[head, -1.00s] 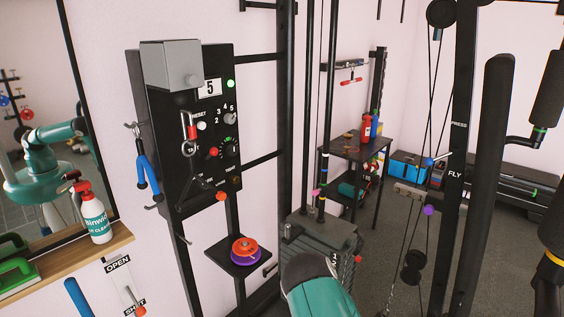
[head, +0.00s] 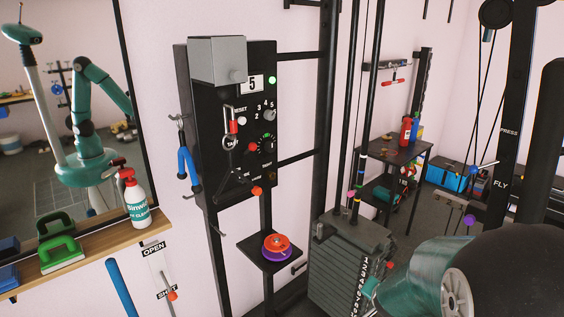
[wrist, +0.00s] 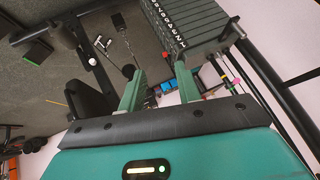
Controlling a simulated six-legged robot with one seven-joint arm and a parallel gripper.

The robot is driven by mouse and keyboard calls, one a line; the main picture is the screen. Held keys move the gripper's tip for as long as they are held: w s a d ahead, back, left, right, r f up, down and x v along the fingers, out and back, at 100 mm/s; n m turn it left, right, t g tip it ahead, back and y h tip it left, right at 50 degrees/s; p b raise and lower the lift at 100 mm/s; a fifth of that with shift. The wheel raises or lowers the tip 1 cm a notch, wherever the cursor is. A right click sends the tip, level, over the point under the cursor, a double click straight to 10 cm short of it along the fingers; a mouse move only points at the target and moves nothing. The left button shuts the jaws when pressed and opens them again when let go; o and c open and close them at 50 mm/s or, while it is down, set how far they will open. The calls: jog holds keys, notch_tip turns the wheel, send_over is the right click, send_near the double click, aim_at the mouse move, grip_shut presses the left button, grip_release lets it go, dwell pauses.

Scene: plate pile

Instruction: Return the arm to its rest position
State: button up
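My gripper (wrist: 160,95) shows in the wrist view with its two green fingers spread apart. Nothing is between the fingers. Beyond them lie the grey floor and the numbered weight stack (wrist: 188,22). In the head view my arm shows at the bottom right as a teal and dark link, close to the camera and in front of the weight stack (head: 345,265). The gripper itself is not directly visible there. A mirror (head: 95,90) at the left reflects my teal arm, bent, with its end cut off by the mirror's edge.
A black control panel (head: 208,150) with hooks hangs on the wall. A small shelf (head: 262,256) below it holds orange and purple plates (head: 277,246). A wooden ledge (head: 100,245) holds a spray bottle (head: 135,200) and green brush. Machine posts and cables stand at the right.

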jog(key=s+a+r+n+y, duration=0.2)
jog(key=s+a+r+n, duration=0.15)
jog(key=a+r, duration=0.35)
jog(key=s+a+r+n+g, duration=0.1)
jog(key=s+r+n, duration=0.1)
jog(key=s+r, duration=0.4)
jog(key=s+a+r+n, duration=0.2)
jog(key=s+r, duration=0.4)
jog(key=s, duration=0.5)
jog(key=shift+s+a+r+n+g, duration=0.15)
jog(key=shift+r+n+g, duration=0.25)
jog(key=shift+n, duration=0.35)
